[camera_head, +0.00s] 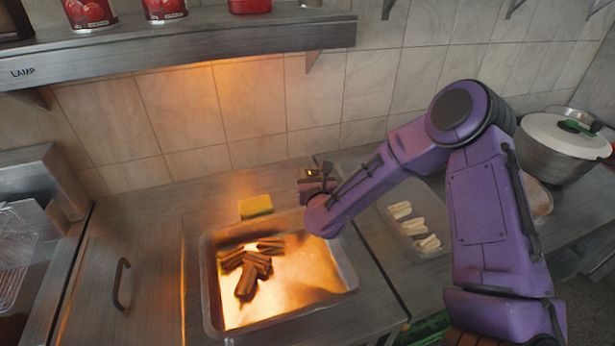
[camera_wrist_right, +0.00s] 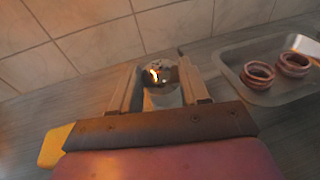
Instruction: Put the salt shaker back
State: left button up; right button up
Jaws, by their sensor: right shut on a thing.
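The salt shaker (camera_wrist_right: 163,74) has a shiny rounded metal top and a pale body. In the right wrist view it stands between the two fingers of my right gripper (camera_wrist_right: 160,90), which is shut on it. In the head view my right gripper (camera_head: 318,178) is at the back of the counter, behind the glowing pan's right corner. There the shaker is hard to make out against the gripper. I cannot tell whether its base touches the counter. My left gripper is not in view.
A glowing pan (camera_head: 350,275) with dark sticks sits in front of my gripper. A yellow sponge (camera_head: 256,206) lies left of it. A clear tray (camera_head: 430,205) with pale pieces is to the right, then a lidded pot (camera_head: 562,150). A shelf (camera_head: 200,38) with red cans hangs above.

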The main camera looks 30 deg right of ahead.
jog(key=shift+s+d, duration=0.15)
jog(key=shift+s, duration=0.15)
jog(key=o, duration=1)
jog(key=shift+o, duration=1.1)
jog(key=shift+f, duration=0.1)
jog(key=shift+w, duration=0.2)
jog(key=shift+s+r, duration=0.25)
jog(key=b+v, duration=0.3)
jog(key=v, duration=0.8)
jog(key=shift+s+a, duration=0.3)
jog(key=shift+s, duration=0.05)
jog(key=shift+f, duration=0.1)
